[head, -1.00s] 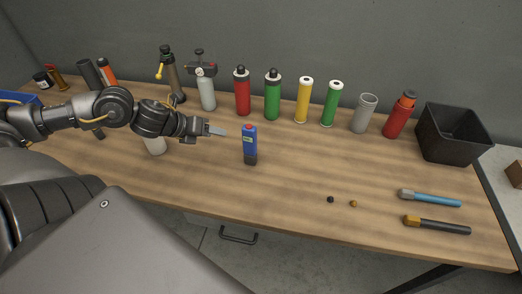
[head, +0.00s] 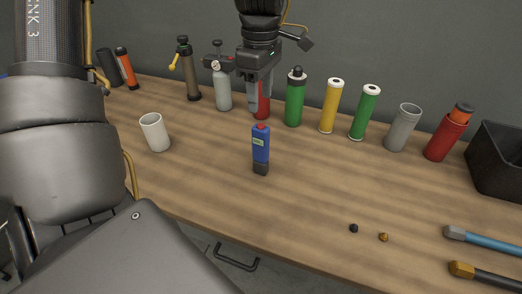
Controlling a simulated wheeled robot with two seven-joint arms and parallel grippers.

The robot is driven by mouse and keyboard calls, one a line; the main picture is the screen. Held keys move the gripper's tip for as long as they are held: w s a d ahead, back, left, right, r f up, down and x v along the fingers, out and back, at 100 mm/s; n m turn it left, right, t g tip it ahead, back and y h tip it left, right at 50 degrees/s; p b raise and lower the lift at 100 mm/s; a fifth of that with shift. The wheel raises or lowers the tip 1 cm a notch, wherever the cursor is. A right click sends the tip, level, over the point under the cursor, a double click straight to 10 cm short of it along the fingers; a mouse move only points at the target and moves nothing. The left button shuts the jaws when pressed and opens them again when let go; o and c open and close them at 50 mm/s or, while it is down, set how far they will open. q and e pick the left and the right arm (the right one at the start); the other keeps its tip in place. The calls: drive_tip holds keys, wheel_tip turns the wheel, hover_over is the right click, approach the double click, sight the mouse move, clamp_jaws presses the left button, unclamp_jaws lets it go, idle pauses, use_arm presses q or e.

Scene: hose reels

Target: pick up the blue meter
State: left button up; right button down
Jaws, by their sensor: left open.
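The blue meter (head: 261,145) stands upright near the middle of the wooden table, with a red top, a small pale display and a dark base. My left gripper (head: 259,112) points downward above and behind the meter in the picture, with its fingers apart and nothing seen between them but the red cylinder behind. The fingertips end a little above the meter's top in the picture; I cannot tell the exact gap in depth. My right gripper does not show.
A red cylinder (head: 264,107) is partly hidden behind my left gripper. Green (head: 295,100) and yellow (head: 330,107) cylinders stand right of it along the wall. A white cup (head: 154,132) stands left of the meter. A black bin (head: 497,165) is at far right. Table around the meter is clear.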

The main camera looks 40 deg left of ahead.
sight(261, 125)
use_arm(q)
wheel_tip(261, 125, down, 5)
drive_tip(key=shift+w+f, duration=0.1)
drive_tip(key=shift+f, duration=0.2)
wheel_tip(261, 125, down, 5)
drive_tip(key=shift+r+p, duration=0.1)
drive_tip(key=shift+p, duration=0.5)
clamp_jaws()
